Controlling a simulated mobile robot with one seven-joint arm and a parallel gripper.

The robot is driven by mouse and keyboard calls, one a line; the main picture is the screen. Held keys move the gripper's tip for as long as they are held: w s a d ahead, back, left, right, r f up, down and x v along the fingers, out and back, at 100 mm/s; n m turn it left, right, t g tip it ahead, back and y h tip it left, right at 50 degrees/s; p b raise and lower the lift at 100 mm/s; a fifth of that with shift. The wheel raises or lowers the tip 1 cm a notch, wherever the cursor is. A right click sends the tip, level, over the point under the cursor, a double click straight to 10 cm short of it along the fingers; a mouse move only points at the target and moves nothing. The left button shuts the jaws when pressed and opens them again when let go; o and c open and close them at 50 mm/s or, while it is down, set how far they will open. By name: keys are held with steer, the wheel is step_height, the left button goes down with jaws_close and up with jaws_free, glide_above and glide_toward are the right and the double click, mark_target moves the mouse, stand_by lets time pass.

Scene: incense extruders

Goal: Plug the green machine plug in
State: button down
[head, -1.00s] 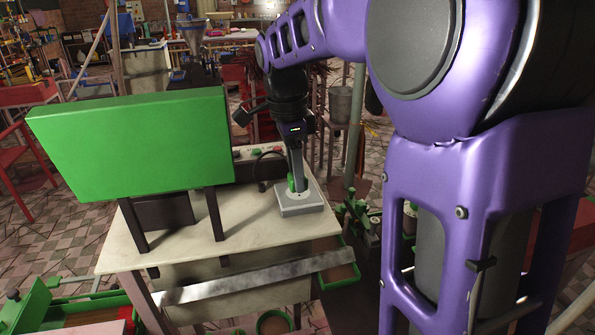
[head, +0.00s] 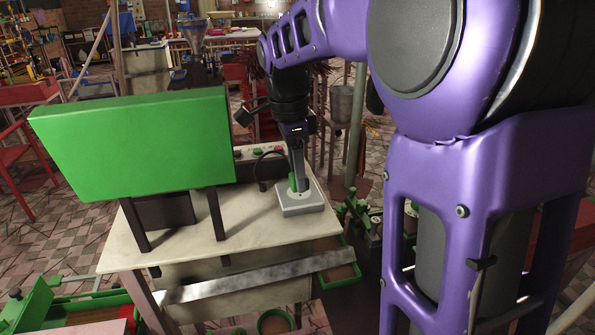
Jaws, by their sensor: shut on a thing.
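The green plug (head: 292,182) shows as a small green patch at the fingers of my gripper (head: 299,186). My gripper points down and is shut on the plug, right over a grey socket block (head: 302,208). The socket block sits at the right end of the pale tabletop. The fingers hide most of the plug, and I cannot tell whether it is seated in the socket.
A large green panel (head: 130,145) on dark legs stands on the left of the pale table (head: 185,255). A dark control box (head: 262,152) with buttons is behind the gripper. Green-rimmed trays (head: 340,275) sit below the table's right edge.

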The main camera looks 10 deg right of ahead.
steer(key=shift+f, duration=0.55)
stand_by(0.7)
steer(key=shift+c, duration=1.7)
jaws_free()
steer(key=shift+r, duration=0.1)
step_height(320, 180, up, 17)
steer(key=a+p, duration=0.1)
steer(key=p, duration=0.1)
steer(key=shift+a+p, duration=0.35)
steer(key=shift+a, duration=0.05)
